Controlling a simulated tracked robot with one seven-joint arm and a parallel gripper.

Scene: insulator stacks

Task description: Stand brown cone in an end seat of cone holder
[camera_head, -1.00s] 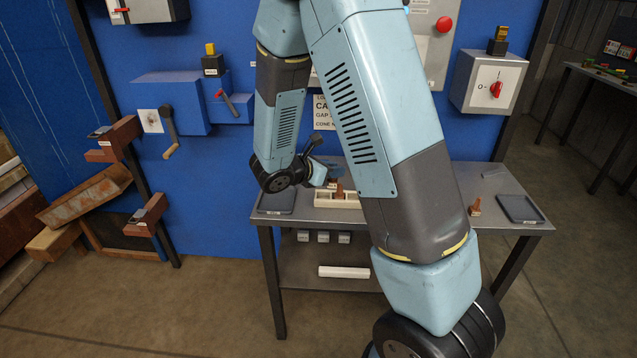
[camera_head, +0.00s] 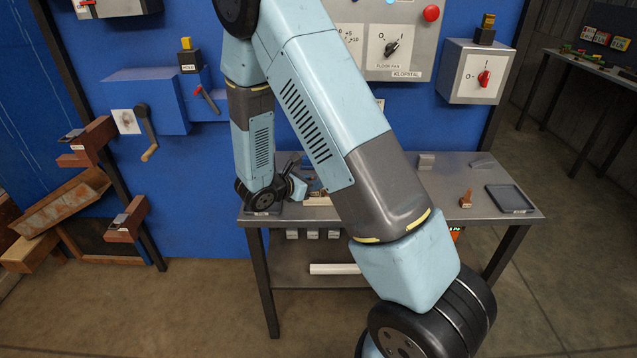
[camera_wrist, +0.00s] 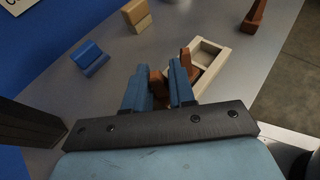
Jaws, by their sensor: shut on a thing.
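In the wrist view my gripper (camera_wrist: 160,88) is shut on a brown cone (camera_wrist: 157,86), which shows only in part between the blue fingers. The cream cone holder (camera_wrist: 211,70) lies just right of the fingers. Its far compartment looks empty, and a brown piece (camera_wrist: 186,62) stands up at its left side. The holder's near end is hidden by my fingers, so I cannot tell whether the held cone touches a seat. In the head view my arm hides most of the holder (camera_head: 318,201), and the fingers are hard to make out.
Another brown cone (camera_head: 466,199) stands on the right of the metal table (camera_head: 440,180), beside a dark tray (camera_head: 510,198). It also shows in the wrist view (camera_wrist: 256,14). A blue block (camera_wrist: 90,57) and a tan block (camera_wrist: 136,14) stand left of the holder.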

